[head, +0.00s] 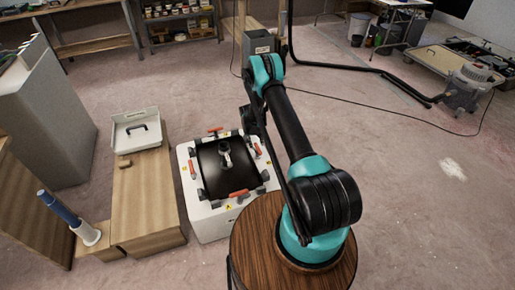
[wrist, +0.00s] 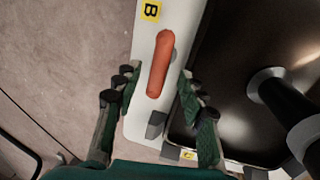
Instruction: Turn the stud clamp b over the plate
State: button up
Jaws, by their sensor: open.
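Stud clamp b (wrist: 160,68) has an orange lever and lies on the white rim beside a yellow "B" label (wrist: 151,11) in the wrist view. Its lever runs roughly along the plate's edge and is not over the plate there. The black plate (wrist: 228,75) lies to its right, with a dark post or handle standing on it. In the head view the plate (head: 220,180) sits in the white housing, with orange clamps around it. My gripper (wrist: 158,82) is open and empty, its fingers on either side of the lever, with gaps showing. In the head view my arm largely hides it.
The white housing (head: 209,228) stands on the floor beside my base. A wooden bench (head: 143,200) with a white tray (head: 136,133) is to its left, and a blue-and-white upright item (head: 68,215) stands nearby. The floor behind is mostly clear, with a black hose crossing it.

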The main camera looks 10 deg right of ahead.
aim_at(258, 148)
jog(key=shift+d+f, duration=0.2)
jog(key=shift+f, duration=0.65)
jog(key=shift+d+f, duration=0.15)
jog(key=shift+f, duration=0.65)
jog(key=shift+c, duration=0.5)
grip_shut()
